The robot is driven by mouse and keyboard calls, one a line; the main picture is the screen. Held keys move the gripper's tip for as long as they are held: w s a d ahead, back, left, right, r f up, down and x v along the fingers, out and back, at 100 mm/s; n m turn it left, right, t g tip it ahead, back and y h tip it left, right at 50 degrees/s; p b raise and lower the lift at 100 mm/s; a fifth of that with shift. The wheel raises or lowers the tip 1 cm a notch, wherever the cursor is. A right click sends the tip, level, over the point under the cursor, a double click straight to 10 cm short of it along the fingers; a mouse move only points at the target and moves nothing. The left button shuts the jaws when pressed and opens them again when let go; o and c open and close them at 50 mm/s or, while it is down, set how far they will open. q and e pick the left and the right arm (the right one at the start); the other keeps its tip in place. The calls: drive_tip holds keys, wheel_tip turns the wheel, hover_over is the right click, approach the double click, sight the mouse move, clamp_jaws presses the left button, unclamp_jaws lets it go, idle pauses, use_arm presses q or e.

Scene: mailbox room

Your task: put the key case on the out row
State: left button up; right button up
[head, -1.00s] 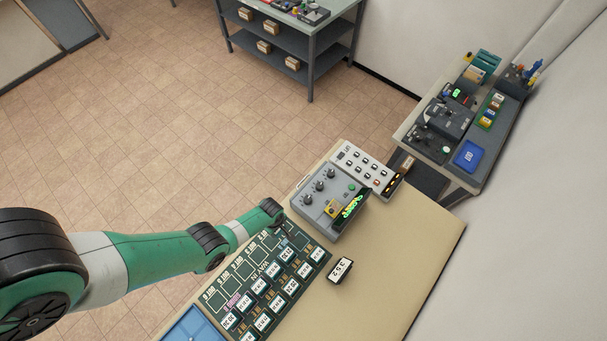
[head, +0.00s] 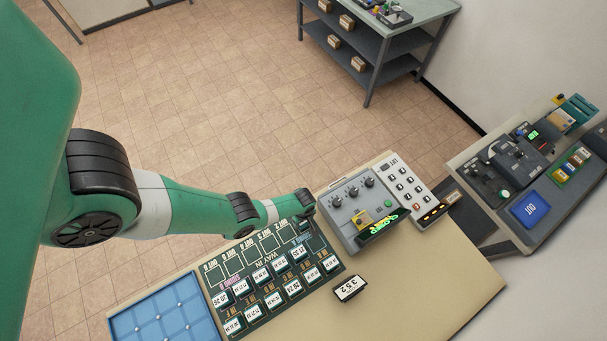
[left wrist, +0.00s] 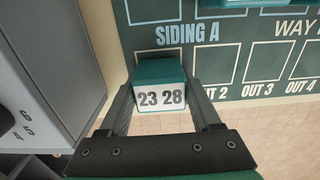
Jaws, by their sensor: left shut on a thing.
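My left gripper (head: 306,216) is over the far right corner of the dark green board (head: 262,257), mostly hidden by its own arm. In the left wrist view, my left gripper (left wrist: 160,92) is shut on a teal case (left wrist: 160,70) with a white label reading 23 28. I cannot tell whether the case touches the board. In the head view, the out row (head: 249,252) lies along the board's floor-side edge. My right gripper is not in view.
Several labelled cases (head: 272,299) stand in rows on the board. A grey control box (head: 345,190) with knobs stands close beyond the gripper. A blue tray (head: 140,306) is at the board's left. A small block reading 352 (head: 350,288) stands on the otherwise bare table front (head: 420,310).

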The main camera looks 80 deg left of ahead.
use_arm(q)
drive_tip(key=o, duration=1.4)
drive_tip(key=shift+o, duration=0.2)
